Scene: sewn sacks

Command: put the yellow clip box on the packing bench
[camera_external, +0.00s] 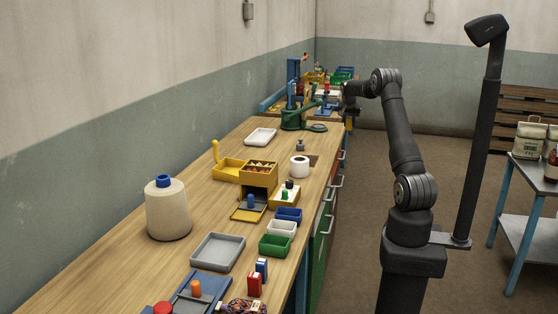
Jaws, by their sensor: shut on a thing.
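My arm reaches away to the far end of the long wooden bench, and my gripper (348,108) is there, small and dark. It is shut on a small yellow thing (349,122), which looks like the yellow clip box. Its shape is too small to make out, and I cannot tell whether it touches a surface below. A far bench top (276,107) with blue parts and bins lies behind the long bench. I cannot tell for sure whether it is the packing bench.
Yellow bins (315,77) and green bins (344,73) stand at the back. Trays, boxes and a thread cone (168,212) crowd the near bench. A side table (535,175) holds sacks.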

